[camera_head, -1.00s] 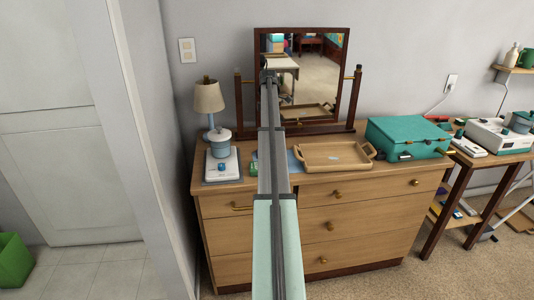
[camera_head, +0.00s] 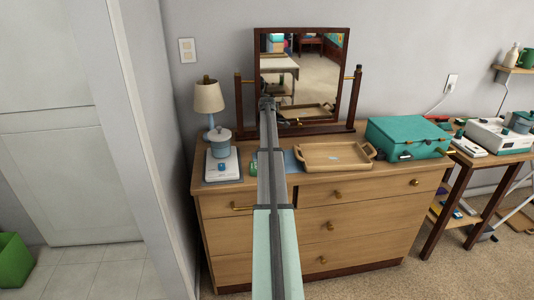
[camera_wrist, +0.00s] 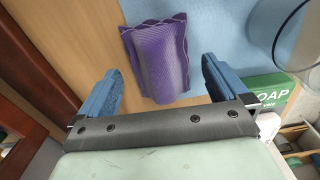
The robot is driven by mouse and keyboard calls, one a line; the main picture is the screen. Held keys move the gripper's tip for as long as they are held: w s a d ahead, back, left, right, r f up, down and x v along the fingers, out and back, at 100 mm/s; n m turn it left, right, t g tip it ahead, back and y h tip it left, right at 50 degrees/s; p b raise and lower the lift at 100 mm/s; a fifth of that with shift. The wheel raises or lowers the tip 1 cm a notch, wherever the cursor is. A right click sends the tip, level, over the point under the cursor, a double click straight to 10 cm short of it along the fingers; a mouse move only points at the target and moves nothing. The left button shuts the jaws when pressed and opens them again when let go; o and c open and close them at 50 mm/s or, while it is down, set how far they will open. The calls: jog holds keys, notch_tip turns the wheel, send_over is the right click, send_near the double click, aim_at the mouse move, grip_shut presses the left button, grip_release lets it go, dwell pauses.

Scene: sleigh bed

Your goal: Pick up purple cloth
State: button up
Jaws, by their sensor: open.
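The purple cloth (camera_wrist: 155,57) lies rumpled in the wrist view, partly on the wooden dresser top and partly against a light blue mat (camera_wrist: 228,40). My gripper (camera_wrist: 160,66) is open, with one blue finger on the left and one on the right. The cloth shows between and beyond the fingertips, and nothing is held. I cannot tell the exact height of the fingers above it. In the head view my arm hides the cloth and the gripper.
A green soap box (camera_wrist: 275,95) and a clear round vessel (camera_wrist: 296,40) are close by the right finger. On the dresser (camera_head: 318,188) stand a lamp (camera_head: 208,98), a white scale (camera_head: 222,166), a wooden tray (camera_head: 333,157) and a teal case (camera_head: 407,137). A mirror (camera_head: 303,65) rises behind.

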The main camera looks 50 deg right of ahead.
jog(key=shift+f, duration=0.35)
jog(key=shift+c, duration=0.4)
jog(key=c, duration=1)
notch_tip(320, 180, up, 10)
jog(key=shift+r, duration=0.1)
